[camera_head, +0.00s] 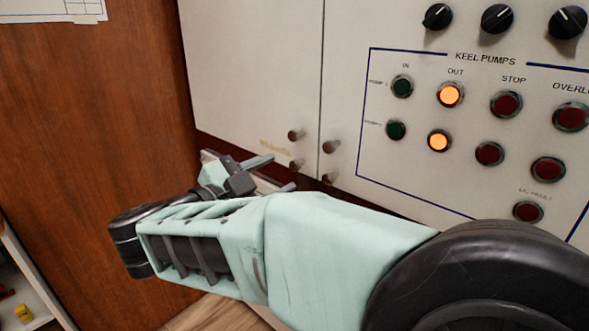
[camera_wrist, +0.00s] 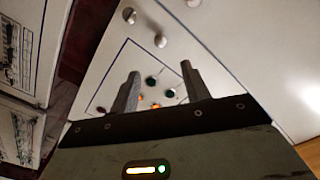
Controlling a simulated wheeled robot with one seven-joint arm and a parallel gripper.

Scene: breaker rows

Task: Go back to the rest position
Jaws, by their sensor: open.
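My gripper (camera_head: 279,172) is open in the head view, with its two fingers apart and nothing seen between them. It is in front of the lower part of the pale cabinet, near small round door knobs (camera_head: 331,146). My pale green arm reaches across the lower part of the view from the right. In the wrist view both fingers of my gripper (camera_wrist: 160,73) point towards the pale panel, with round buttons and lit orange lamps visible between and beyond them. I cannot tell how far the fingertips are from the cabinet.
The KEEL PUMPS panel (camera_head: 480,180) at the right has two lit orange lamps (camera_head: 450,95), green and red buttons, and black rotary knobs (camera_head: 497,18) above. A brown wooden wall (camera_head: 90,110) stands left. A white shelf (camera_head: 30,280) is at the lower left.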

